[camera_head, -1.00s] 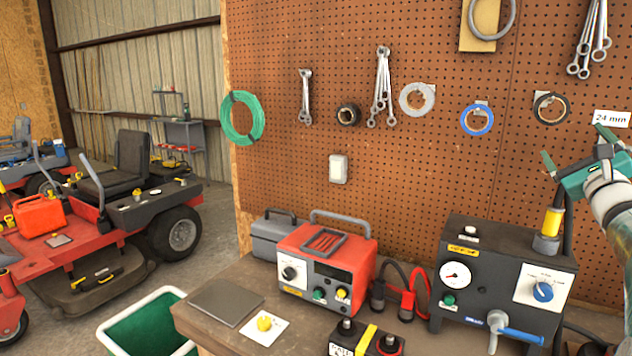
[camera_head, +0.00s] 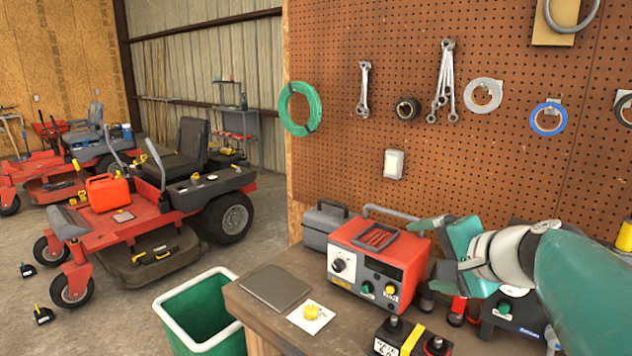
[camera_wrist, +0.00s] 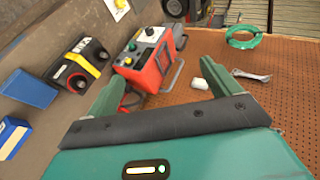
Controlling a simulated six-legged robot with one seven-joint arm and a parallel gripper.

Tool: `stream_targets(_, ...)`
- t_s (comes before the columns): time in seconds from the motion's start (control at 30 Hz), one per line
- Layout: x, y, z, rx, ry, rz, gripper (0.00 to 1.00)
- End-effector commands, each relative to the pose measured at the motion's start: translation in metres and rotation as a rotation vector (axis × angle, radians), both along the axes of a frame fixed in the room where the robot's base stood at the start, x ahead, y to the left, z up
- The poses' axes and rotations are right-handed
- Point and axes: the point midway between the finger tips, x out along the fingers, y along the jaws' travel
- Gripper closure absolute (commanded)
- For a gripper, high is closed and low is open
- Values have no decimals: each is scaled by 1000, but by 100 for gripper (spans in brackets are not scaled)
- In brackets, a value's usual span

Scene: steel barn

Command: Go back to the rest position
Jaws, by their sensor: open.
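My gripper (camera_head: 440,258) is teal with green fingers and reaches in from the right in the head view. It hangs in front of the pegboard, beside the red charger box (camera_head: 378,262). In the wrist view my gripper (camera_wrist: 158,92) shows two fingers spread wide apart with nothing held between them. The red charger box also shows in the wrist view (camera_wrist: 152,62), beyond the left finger.
The workbench (camera_head: 262,318) carries a grey plate (camera_head: 275,287), a yellow knob on a white card (camera_head: 311,312) and a black battery (camera_head: 402,338). A green bin (camera_head: 205,315) stands at its left. Red mowers (camera_head: 140,205) stand on the floor at left. A pegboard (camera_head: 340,150) rises behind.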

Motion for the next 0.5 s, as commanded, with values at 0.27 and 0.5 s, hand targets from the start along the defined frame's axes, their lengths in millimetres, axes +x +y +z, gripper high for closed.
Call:
stream_targets(0.27,-80,51,-64,-399,134,267,11)
stream_targets(0.5,-143,55,-110,-755,200,479,11)
